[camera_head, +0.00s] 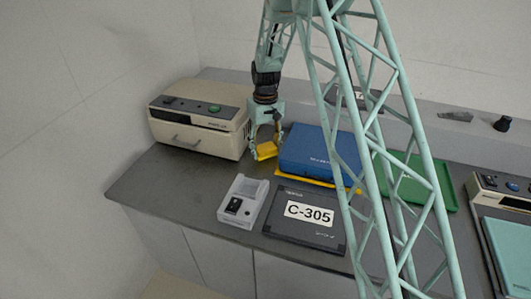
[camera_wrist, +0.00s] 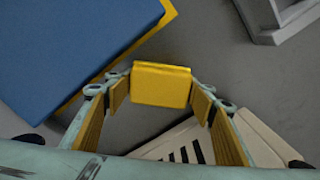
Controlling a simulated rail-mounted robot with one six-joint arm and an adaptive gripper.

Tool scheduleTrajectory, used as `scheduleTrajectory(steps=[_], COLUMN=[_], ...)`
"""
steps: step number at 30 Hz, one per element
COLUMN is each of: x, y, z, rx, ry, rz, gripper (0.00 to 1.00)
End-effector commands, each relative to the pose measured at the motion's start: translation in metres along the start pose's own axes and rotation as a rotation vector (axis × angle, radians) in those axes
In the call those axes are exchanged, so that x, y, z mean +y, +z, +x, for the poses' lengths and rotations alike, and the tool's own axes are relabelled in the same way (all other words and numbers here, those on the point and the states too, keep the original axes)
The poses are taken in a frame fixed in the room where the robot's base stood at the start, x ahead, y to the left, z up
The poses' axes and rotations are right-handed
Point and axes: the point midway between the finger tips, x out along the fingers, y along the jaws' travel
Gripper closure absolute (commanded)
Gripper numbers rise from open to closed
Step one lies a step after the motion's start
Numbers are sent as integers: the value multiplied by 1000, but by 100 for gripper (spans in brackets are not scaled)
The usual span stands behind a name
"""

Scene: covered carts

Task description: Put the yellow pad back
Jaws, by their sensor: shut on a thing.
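The yellow pad (camera_head: 265,151) is a small square block held between the fingers of my gripper (camera_head: 266,138). In the wrist view the pad (camera_wrist: 161,85) shows between both fingertips of my gripper (camera_wrist: 160,92), above the grey counter. It is apart from the blue box beside it. The blue box (camera_head: 312,150) sits on a yellow sheet or tray (camera_head: 291,175), whose edge shows along its front. The same blue box (camera_wrist: 70,50) fills the upper left of the wrist view.
A beige machine (camera_head: 200,118) stands left of my gripper. A green tray (camera_head: 420,183) is to the right. Bare grey counter (camera_head: 160,185) lies at the front left.

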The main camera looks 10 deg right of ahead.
Motion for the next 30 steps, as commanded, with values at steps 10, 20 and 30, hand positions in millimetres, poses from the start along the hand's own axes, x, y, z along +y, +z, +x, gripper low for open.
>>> scheduleTrajectory(steps=[10, 20, 30], x=[0, 0, 0], y=[0, 0, 0], z=[15, 18, 18], rx=[-1, -1, -1], ry=[0, 0, 0], rz=[0, 0, 0], gripper=[65, 65, 36])
